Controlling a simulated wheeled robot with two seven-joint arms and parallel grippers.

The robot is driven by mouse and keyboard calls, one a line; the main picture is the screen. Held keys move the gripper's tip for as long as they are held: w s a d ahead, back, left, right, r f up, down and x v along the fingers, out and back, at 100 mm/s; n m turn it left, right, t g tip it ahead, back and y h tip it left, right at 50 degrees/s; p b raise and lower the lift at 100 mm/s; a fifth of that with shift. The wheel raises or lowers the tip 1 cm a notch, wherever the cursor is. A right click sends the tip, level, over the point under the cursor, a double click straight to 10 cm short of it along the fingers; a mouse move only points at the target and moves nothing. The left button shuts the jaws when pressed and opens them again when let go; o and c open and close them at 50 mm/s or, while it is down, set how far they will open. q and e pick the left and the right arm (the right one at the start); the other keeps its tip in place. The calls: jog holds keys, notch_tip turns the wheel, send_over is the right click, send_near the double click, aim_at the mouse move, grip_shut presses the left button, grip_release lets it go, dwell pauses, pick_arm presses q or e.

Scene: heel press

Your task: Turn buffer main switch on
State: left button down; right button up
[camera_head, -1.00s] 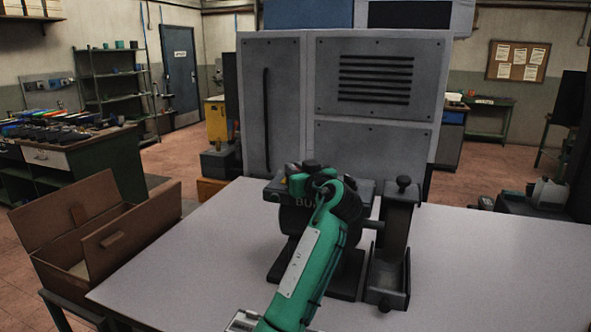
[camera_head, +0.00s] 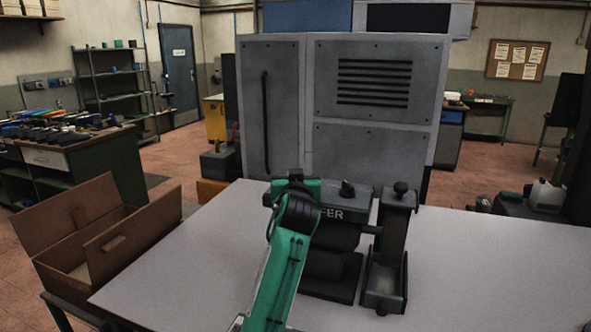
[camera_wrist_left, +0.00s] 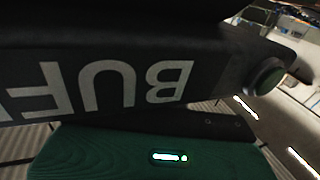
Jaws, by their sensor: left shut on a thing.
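The buffer (camera_head: 333,236) is a dark machine on the table, with white lettering on its top housing; my left arm covers its left part. My right gripper is out of view.
A dark upright stand with a knob (camera_head: 401,188) is right of the buffer. The grey table (camera_head: 490,265) is clear on the right. An open brown box (camera_head: 75,240) stands at the left. A large grey cabinet (camera_head: 375,140) rises behind.

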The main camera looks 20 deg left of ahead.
pick_arm(q)
jog(key=shift+a+r+m+h+p, duration=0.1)
jog(key=shift+r+m+h+p, duration=0.2)
jog(key=shift+m+h+p, duration=0.65)
jog(key=shift+f+m+t+h+p, duration=0.1)
jog(key=shift+m+t+h+p, duration=0.1)
jog(key=shift+m+h+p, duration=0.6)
jog(key=shift+f+m+t+h+p, duration=0.15)
jog(key=shift+t+h+p, duration=0.1)
jog(key=shift+h, duration=1)
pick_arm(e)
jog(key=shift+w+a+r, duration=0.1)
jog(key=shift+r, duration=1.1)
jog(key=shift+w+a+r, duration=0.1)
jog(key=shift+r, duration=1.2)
pick_arm(q)
jog(key=c, duration=1.5)
grip_release()
jog(key=shift+o, duration=0.2)
